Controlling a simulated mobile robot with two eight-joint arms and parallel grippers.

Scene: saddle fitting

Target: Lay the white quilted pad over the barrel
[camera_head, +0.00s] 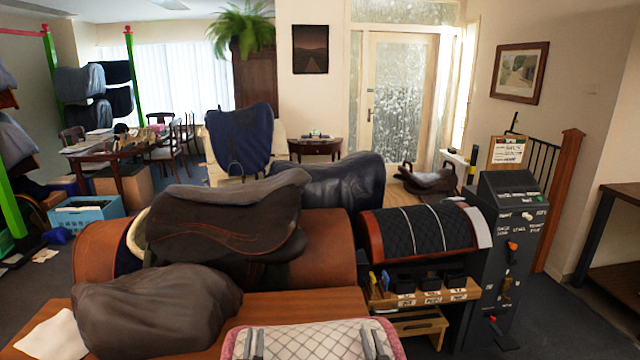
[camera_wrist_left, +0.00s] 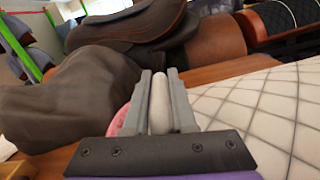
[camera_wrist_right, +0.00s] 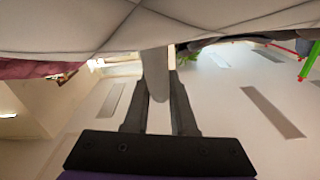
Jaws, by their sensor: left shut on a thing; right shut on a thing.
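The white quilted pad (camera_head: 310,343) with a pink edge shows at the bottom of the head view, in front of the wooden table. My left gripper (camera_head: 255,336) is shut on the pad; in the left wrist view a pale fold of it (camera_wrist_left: 159,105) stands between the fingers. My right gripper (camera_head: 374,336) is shut on the pad further right; the right wrist view shows a fold (camera_wrist_right: 155,75) between the fingers, with the pad (camera_wrist_right: 120,25) spread above. A brown barrel (camera_head: 327,262) lies beyond, with a dark brown saddle (camera_head: 225,225) over it. The pad is apart from this barrel.
A dark covered bundle (camera_head: 155,310) sits on the table (camera_head: 290,305), left of the pad. A smaller barrel with a black quilted cover (camera_head: 415,232) stands at right, above a rack of small black bins. A dark control cabinet (camera_head: 510,235) stands beside it.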

